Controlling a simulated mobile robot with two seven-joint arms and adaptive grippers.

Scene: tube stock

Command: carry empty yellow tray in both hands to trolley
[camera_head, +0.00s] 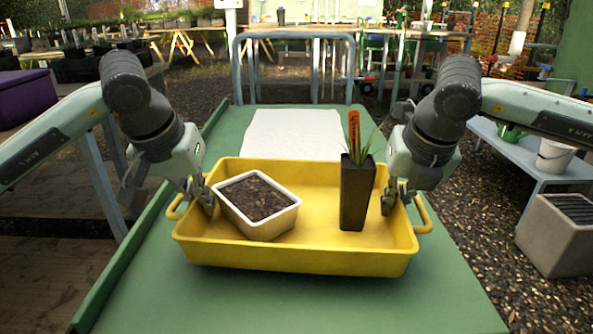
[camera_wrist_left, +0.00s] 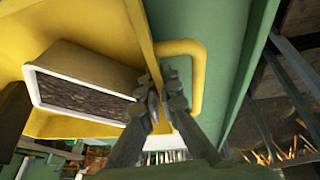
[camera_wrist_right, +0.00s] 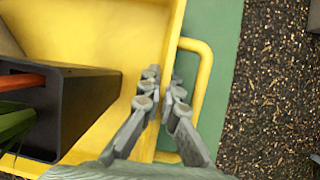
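The yellow tray (camera_head: 295,257) stands on the green table top (camera_head: 300,305) and is not empty. A white-rimmed planter with dark soil (camera_head: 258,200) sits at an angle in its left part. A tall dark pot (camera_head: 356,195) with thin green leaves and an orange label stands upright in its right part. My left gripper (camera_head: 200,194) is at the tray's left side wall, its fingers closed either side of the rim beside the handle (camera_wrist_left: 200,75). My right gripper (camera_head: 389,200) is likewise closed on the right rim, beside that handle (camera_wrist_right: 207,75).
A pale sheet (camera_head: 293,134) lies on the table behind the tray. A grey shelf (camera_head: 535,160) with a white bucket (camera_head: 555,155) and a grey planter box (camera_head: 555,235) are at right. Dark gravel surrounds the table's right side.

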